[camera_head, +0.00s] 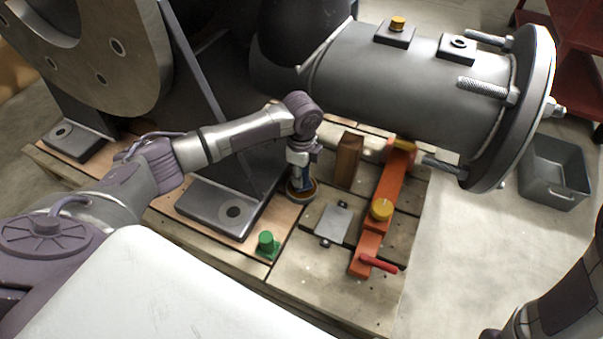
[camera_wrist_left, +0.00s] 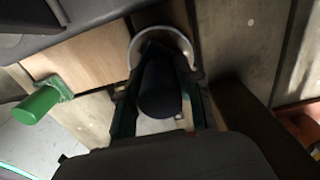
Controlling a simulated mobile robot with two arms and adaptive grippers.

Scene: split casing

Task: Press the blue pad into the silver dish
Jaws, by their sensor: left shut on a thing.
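My left gripper (camera_head: 301,182) points down near the middle of the wooden deck. It is shut on a dark, rounded piece, which I take to be the blue pad (camera_wrist_left: 160,85); it looks almost black in the left wrist view. The silver dish (camera_head: 290,196) is right under the gripper, and its bright rim (camera_wrist_left: 133,48) curves around the far end of the pad in the left wrist view. I cannot tell whether the pad touches the dish's floor. My right gripper is out of view; only part of that arm shows at the lower right.
A green knob (camera_head: 267,244) stands left of the dish. A wooden block (camera_head: 348,160), a grey plate (camera_head: 333,222) and an orange bar (camera_head: 388,187) with a red handle (camera_head: 378,263) lie to the right. A large flanged grey pipe (camera_head: 410,85) overhangs behind. A grey bin (camera_head: 555,170) is on the floor.

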